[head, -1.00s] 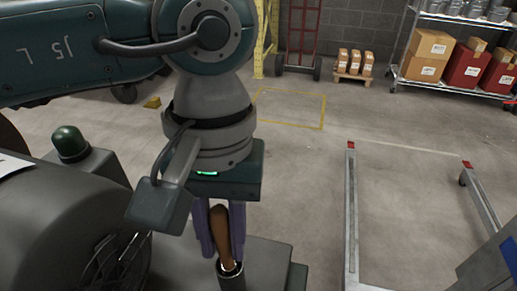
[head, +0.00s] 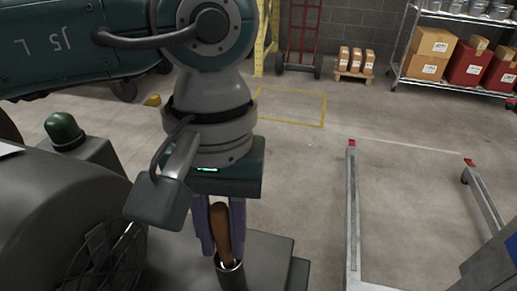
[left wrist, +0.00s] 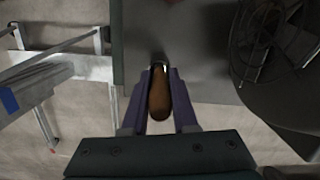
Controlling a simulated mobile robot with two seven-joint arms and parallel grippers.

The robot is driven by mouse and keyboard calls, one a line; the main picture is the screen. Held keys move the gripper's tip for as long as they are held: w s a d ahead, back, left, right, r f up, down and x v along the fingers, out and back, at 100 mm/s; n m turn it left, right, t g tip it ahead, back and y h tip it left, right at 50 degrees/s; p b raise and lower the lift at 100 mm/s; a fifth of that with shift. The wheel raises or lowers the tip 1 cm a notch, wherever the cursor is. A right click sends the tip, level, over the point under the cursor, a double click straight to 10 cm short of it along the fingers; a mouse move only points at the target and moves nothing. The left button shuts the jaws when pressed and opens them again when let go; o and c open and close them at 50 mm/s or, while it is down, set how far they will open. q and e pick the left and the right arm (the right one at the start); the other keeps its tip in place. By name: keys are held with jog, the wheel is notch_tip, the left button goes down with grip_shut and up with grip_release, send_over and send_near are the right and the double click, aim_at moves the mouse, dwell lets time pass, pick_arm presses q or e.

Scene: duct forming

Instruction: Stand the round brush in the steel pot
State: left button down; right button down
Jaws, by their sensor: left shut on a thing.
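The round brush shows as a brown wooden handle (head: 222,232), nearly upright between the purple fingers of my left gripper (head: 221,238). The gripper points down and is shut on the handle. The steel pot (head: 231,278) is a narrow dark cylinder with a bright rim, directly below the fingers. The handle's lower end reaches the pot's mouth; the brush head is hidden, and I cannot tell how deep it sits. In the left wrist view the handle (left wrist: 159,100) lies between the fingers, with a bright bit of the pot's rim (left wrist: 158,67) beyond it. My right gripper is not in view.
The pot stands on a grey machine top (head: 268,262). A large dark rounded housing with a fan grille (head: 110,250) and a green-capped knob (head: 63,131) are at left. A metal frame (head: 352,215) stands at right. Open floor and a shelf of boxes (head: 430,50) lie beyond.

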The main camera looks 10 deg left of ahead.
pick_arm(q)
jog(key=shift+f+b, duration=0.4)
jog(key=shift+f, duration=0.05)
jog(key=c, duration=0.6)
grip_release()
jog(key=shift+r, duration=0.1)
jog(key=r, duration=0.6)
jog(key=w+r, duration=0.1)
jog(key=r, duration=0.2)
jog(key=shift+r, duration=0.4)
